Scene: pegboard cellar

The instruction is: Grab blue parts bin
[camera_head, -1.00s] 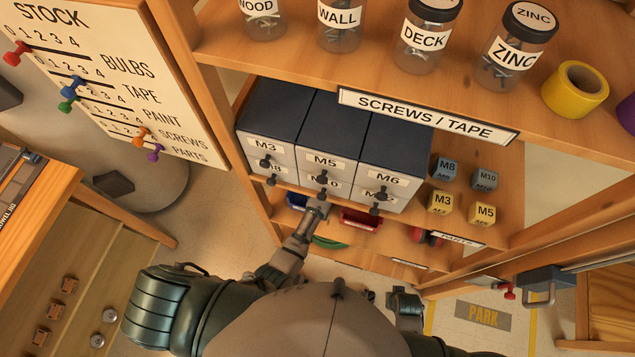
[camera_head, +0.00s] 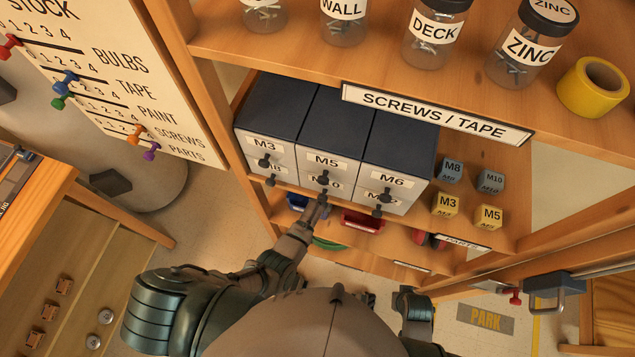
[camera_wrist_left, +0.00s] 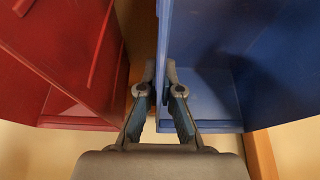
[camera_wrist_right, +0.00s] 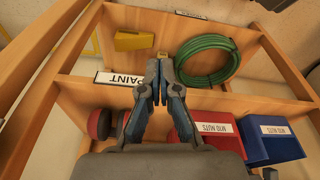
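The blue parts bin (camera_head: 300,204) sits on a lower shelf, left of a red bin (camera_head: 362,222). My left gripper (camera_head: 323,200) reaches to the gap between them. In the left wrist view, the blue bin (camera_wrist_left: 215,70) is on the right and the red bin (camera_wrist_left: 60,60) on the left. My left gripper (camera_wrist_left: 160,85) has its fingers close together, one on each side of the blue bin's near side wall, and looks shut on it. My right gripper (camera_wrist_right: 158,85) is shut and empty; its view also shows the blue bin (camera_wrist_right: 272,140).
Grey drawers (camera_head: 330,140) and small labelled boxes (camera_head: 447,204) stand on the shelf above the bins. A green hose coil (camera_wrist_right: 208,62) and red and dark round items (camera_wrist_right: 100,124) are near the bins. A wooden post (camera_head: 225,130) bounds the shelves at left.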

